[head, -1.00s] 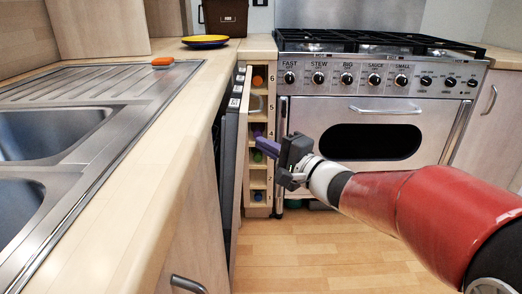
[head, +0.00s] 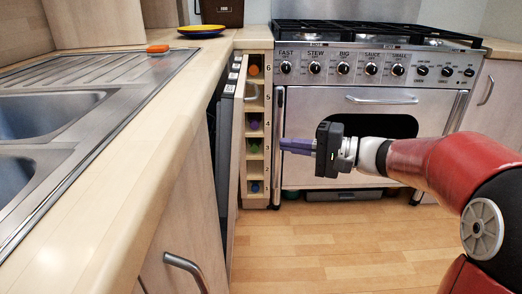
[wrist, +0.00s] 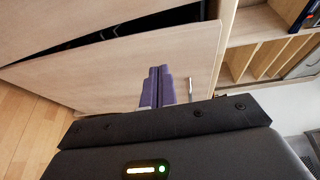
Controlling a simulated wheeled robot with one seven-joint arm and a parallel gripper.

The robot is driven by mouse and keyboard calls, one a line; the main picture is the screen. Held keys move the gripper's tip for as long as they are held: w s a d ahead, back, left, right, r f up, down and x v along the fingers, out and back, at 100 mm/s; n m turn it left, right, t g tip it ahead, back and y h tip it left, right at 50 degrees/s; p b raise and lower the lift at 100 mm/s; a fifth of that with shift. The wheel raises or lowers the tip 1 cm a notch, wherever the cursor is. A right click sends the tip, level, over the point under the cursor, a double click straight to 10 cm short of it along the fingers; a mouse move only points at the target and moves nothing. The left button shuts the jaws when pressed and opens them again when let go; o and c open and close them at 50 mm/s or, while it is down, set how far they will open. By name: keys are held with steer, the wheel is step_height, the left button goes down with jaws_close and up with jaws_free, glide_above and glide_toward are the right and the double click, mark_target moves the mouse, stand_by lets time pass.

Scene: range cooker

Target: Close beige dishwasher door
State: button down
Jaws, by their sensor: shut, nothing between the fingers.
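The beige dishwasher door (head: 237,150) stands slightly ajar under the counter in the head view, seen nearly edge-on. Its dark inner side (head: 222,150) shows on the left.
A narrow spice rack (head: 255,130) with several bottles stands between the dishwasher and the range cooker (head: 350,120). The sink counter (head: 120,160) runs along the left, with a cupboard handle (head: 186,268) below. Wooden floor (head: 340,240) is clear in front of the cooker.

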steer(key=w+d+f+n+g, duration=0.3)
steer(key=w+d+n+g, duration=0.1)
steer(key=w+n+g, duration=0.15)
steer(key=s+a+f, duration=0.1)
steer(key=s+a, duration=0.1)
steer(key=a, duration=1.1)
steer(key=shift+f+m+g+h, duration=0.35)
steer(key=shift+g+h, duration=0.05)
steer(key=shift+g, duration=0.05)
